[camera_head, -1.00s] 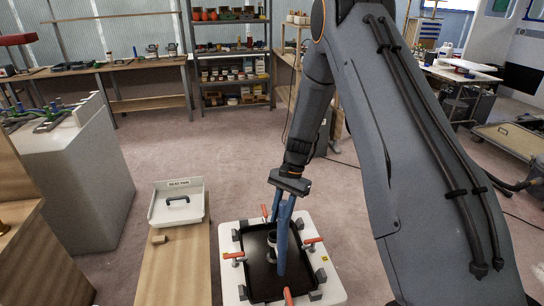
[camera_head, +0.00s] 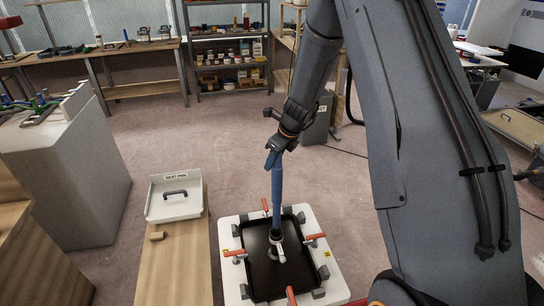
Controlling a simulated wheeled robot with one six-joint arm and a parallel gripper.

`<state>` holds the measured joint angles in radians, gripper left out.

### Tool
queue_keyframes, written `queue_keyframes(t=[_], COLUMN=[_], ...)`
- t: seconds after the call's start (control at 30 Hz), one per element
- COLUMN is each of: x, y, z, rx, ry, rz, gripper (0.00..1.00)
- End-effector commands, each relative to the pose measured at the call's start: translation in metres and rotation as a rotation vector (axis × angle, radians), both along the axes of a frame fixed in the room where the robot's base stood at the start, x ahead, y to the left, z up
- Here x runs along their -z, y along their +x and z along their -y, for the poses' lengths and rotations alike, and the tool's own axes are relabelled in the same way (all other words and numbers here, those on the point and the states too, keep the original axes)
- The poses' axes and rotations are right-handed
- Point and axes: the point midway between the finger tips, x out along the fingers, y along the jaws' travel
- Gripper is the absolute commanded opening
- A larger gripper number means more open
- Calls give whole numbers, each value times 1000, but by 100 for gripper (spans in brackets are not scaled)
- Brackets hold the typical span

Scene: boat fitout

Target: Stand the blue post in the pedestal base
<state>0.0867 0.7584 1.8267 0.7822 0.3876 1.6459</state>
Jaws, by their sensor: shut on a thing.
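The blue post (camera_head: 277,198) stands close to upright in the camera_head view. My gripper (camera_head: 275,158) is shut on its upper end. The post's lower end meets the pedestal base (camera_head: 277,241) in the picture, a small pale and dark fitting in the black tray. I cannot tell whether the lower end is inside the base's socket or just above or behind it. The post hides part of the base.
The black tray (camera_head: 262,283) sits on a white block with red-handled clamps (camera_head: 314,237) around it. Open floor lies beyond.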

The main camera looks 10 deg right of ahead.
Motion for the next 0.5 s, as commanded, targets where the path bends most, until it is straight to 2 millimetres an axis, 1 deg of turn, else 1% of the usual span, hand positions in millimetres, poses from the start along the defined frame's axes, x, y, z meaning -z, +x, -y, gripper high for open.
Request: queue_keyframes(t=[0.17,0.5], x=[-3,6], y=[3,4], z=[3,4], rx=[52,53], ry=[0,0], rz=[1,1], gripper=[0,0])
